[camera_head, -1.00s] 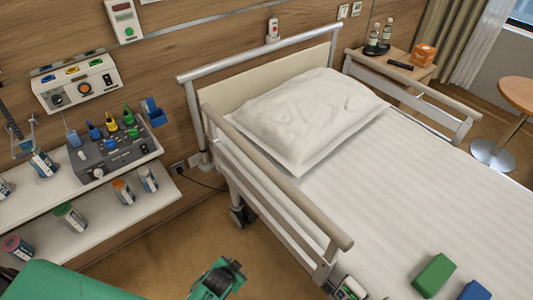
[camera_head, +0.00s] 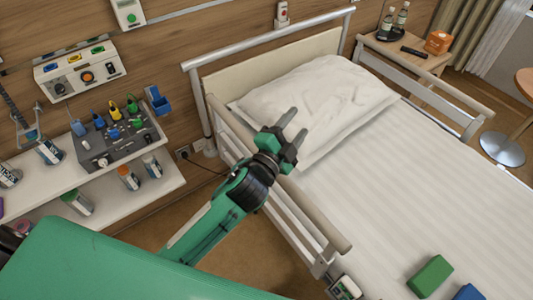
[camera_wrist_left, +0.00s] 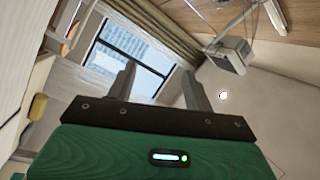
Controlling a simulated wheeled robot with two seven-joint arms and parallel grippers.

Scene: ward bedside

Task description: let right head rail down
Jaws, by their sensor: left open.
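The bed's near-side head rail (camera_head: 312,216) is raised and runs along the left edge of the mattress. The far-side head rail (camera_head: 430,78) is raised too. My left gripper (camera_head: 296,125) is open and empty. In the head view it shows over the near rail and the pillow's edge, fingers pointing up and right. My wrist hides the middle part of the near rail; I cannot tell whether it touches it. The left wrist view shows both fingers (camera_wrist_left: 158,72) apart with nothing between them. My right gripper is not in view.
A white pillow (camera_head: 330,100) lies at the bed's head. A green block (camera_head: 430,276) and a blue block (camera_head: 468,292) lie on the mattress. A shelf (camera_head: 110,192) with bottles and a device stands at left. A bedside table (camera_head: 432,60) stands beyond the bed.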

